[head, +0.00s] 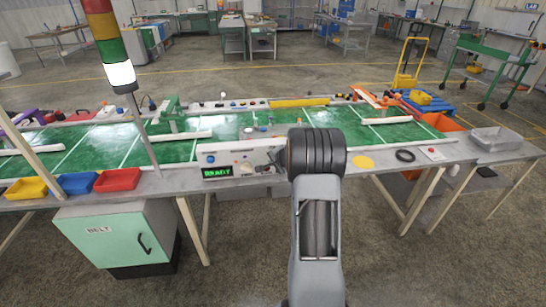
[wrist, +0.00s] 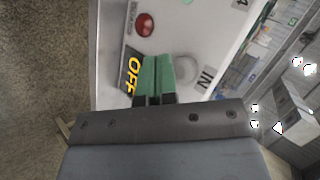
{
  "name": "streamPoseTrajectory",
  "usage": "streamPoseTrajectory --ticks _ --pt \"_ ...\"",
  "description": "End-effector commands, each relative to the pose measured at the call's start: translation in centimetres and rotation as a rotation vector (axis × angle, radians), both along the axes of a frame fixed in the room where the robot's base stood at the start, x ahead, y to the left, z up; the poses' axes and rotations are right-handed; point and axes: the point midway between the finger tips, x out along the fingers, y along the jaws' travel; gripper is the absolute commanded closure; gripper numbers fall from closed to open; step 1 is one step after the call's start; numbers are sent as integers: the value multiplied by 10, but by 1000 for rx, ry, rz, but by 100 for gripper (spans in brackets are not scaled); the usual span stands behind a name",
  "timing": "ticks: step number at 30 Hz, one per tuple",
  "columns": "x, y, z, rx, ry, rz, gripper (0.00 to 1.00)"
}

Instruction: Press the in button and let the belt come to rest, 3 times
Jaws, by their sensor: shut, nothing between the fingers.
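The white control panel (head: 235,160) stands at the front edge of the green belt (head: 215,148), and its display (head: 217,172) reads READY. In the wrist view, the panel shows a red button (wrist: 145,25), a dark plate with yellow OFF lettering (wrist: 132,73), and an IN label (wrist: 206,77). A pale round button (wrist: 187,68) lies beside the IN label, partly hidden by my gripper. My gripper (wrist: 156,62) is shut and empty, its green fingers in front of the panel between OFF and the pale button. I cannot tell whether they touch. In the head view my arm hides the gripper.
A signal tower (head: 110,45) with its white lamp lit rises at the left. Yellow (head: 27,189), blue (head: 77,184) and red (head: 118,179) trays sit on the front ledge. A black ring (head: 405,155) and a grey bin (head: 495,139) are at the right.

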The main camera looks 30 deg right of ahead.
Motion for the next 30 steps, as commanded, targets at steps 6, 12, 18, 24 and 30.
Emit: streamPoseTrajectory --ticks 6,12,18,24,30 --pt "0 0 0 0 0 0 100" --pt "0 0 0 0 0 0 100" --pt "3 -1 0 -1 0 1 100" --pt "8 -4 0 0 0 0 100" --pt "8 -4 0 0 0 0 100"
